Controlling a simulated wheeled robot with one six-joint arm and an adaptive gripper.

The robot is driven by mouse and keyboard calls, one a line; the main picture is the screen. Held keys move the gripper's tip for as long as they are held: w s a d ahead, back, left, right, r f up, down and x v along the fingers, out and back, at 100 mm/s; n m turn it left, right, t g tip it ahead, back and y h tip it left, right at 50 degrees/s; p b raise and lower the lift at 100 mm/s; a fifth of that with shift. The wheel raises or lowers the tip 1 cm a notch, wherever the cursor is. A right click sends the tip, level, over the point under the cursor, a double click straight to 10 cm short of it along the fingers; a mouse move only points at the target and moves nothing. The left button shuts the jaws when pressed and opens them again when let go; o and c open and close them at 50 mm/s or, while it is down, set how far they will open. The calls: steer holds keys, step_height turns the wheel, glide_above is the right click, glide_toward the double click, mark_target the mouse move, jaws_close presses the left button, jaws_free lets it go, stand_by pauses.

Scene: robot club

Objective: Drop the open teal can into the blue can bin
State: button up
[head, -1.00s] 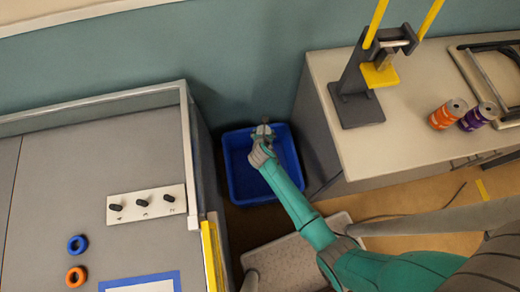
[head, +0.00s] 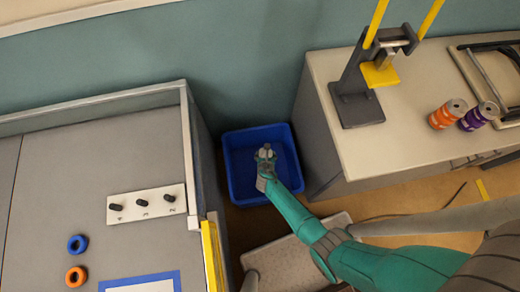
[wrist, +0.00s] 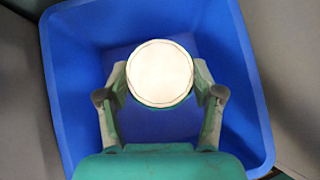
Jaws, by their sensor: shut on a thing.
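The blue can bin (head: 235,185) stands on the floor between the two counters, and its walls fill much of the wrist view (wrist: 62,100). My gripper (head: 265,152) is over the bin opening. In the wrist view my gripper (wrist: 160,88) is shut on a can (wrist: 160,72), with one finger on each side. Only the can's pale round end with a thin rim faces the wrist camera. The bin floor shows bare blue around the can.
A grey table (head: 60,160) with a knob panel (head: 146,204) and two rings stands left of the bin. The right counter (head: 420,140) holds a dark stand (head: 355,95), an orange can (head: 446,114) and a purple can (head: 478,117).

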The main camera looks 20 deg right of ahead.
steer(key=shift+f, duration=0.3)
steer(key=o, duration=0.9)
steer(key=v, duration=1.2)
steer(key=shift+s, duration=0.1)
steer(key=shift+d, duration=0.1)
